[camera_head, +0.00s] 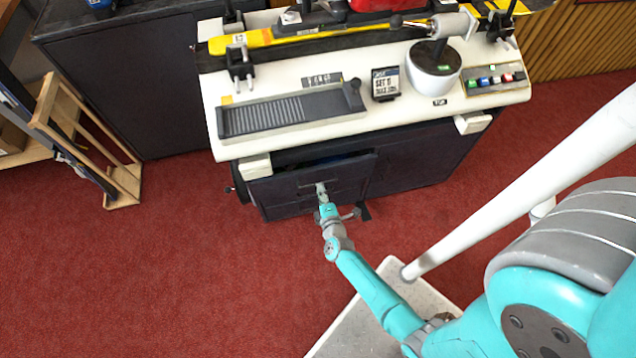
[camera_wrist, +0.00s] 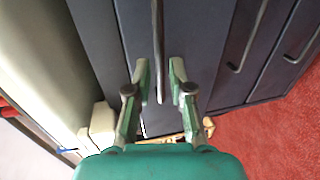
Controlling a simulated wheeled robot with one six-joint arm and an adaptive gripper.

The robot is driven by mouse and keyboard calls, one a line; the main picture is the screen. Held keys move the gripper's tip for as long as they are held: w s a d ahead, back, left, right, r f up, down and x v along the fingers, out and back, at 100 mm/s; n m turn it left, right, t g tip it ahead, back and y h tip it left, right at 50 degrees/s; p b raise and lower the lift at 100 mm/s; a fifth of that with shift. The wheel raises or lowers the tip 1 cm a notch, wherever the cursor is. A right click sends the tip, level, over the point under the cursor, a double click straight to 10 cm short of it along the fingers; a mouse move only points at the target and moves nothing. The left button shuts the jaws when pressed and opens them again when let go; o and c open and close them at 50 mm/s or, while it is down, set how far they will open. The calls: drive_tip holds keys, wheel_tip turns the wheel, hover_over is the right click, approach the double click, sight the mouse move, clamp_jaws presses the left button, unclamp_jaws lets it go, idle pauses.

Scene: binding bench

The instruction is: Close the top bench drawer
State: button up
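The top bench drawer (camera_head: 285,190) is the dark front under the white bench top. In the head view it stands out from the bench, with a dark opening showing above it. In the wrist view its dark front (camera_wrist: 200,35) has a long thin handle (camera_wrist: 157,45). My gripper (camera_head: 322,192) is at the drawer front. In the wrist view my gripper (camera_wrist: 159,78) has its two fingers apart, one on each side of the handle. A gap shows between the handle and each finger, so it is not clamped. The drawer's inside is mostly hidden.
The white bench top (camera_head: 420,118) carries a grey ribbed tray (camera_head: 290,112), a round white device (camera_head: 433,75) and a button panel (camera_head: 495,80). Lower drawer handles (camera_wrist: 248,38) show in the wrist view. A wooden rack (camera_head: 122,185) stands left. Red carpet (camera_head: 200,280) is clear in front.

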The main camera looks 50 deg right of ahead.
drive_tip(key=shift+x, duration=2)
clamp_jaws()
